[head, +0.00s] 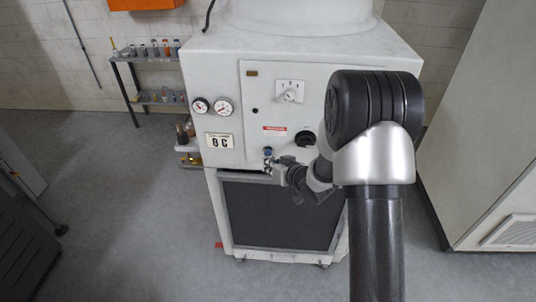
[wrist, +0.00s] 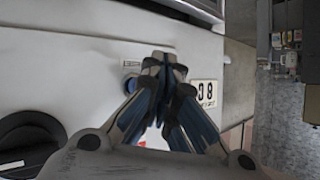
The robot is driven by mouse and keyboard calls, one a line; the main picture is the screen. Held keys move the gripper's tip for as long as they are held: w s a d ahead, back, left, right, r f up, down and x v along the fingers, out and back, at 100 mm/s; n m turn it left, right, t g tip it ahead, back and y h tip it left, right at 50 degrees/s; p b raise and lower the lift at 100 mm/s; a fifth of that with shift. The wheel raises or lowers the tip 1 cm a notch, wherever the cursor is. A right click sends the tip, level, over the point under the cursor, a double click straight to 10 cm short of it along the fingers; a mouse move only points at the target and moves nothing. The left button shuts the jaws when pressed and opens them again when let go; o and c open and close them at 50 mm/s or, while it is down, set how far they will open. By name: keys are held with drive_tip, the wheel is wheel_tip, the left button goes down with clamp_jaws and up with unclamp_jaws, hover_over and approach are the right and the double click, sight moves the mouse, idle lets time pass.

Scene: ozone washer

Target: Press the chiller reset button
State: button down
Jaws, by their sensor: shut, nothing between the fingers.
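The chiller is a white cabinet (head: 225,75) with a front control panel. A small round blue button (head: 268,151) sits low on the panel, right of the "8 C" display. In the wrist view, which is turned on its side, the blue button (wrist: 130,84) shows just left of my fingers, partly covered by one. A small label (wrist: 132,64) is beside it. My gripper (head: 268,162) is shut and empty, its tips close in front of the panel by the button. In the wrist view the closed fingertips (wrist: 164,62) meet. I cannot tell whether they touch anything.
A black knob (head: 305,138), a white switch plate (head: 290,91) and two gauges (head: 211,107) are on the same face. The "8 C" display (head: 219,141) is left of the button. A shelf with bottles (head: 155,50) stands behind left.

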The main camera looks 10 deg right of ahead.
drive_tip(key=shift+s, duration=0.1)
drive_tip(key=s, duration=0.1)
drive_tip(key=s+a, duration=0.1)
drive_tip(key=s, duration=0.1)
drive_tip(key=s+b, duration=0.1)
drive_tip(key=shift+s+a, duration=0.3)
idle(0.6)
drive_tip(key=s+d+r+m+g+h, duration=0.1)
drive_tip(key=s+d+r+g+h, duration=0.3)
drive_tip(key=s+r, duration=0.85)
drive_tip(key=s+a+r+g, duration=0.1)
drive_tip(key=s+a+r, duration=0.1)
drive_tip(key=s, duration=0.8)
drive_tip(key=s+a+r+g, duration=0.2)
drive_tip(key=s+r, duration=0.1)
drive_tip(key=s, duration=0.8)
drive_tip(key=shift+s+r, duration=0.25)
drive_tip(key=shift+r, duration=0.1)
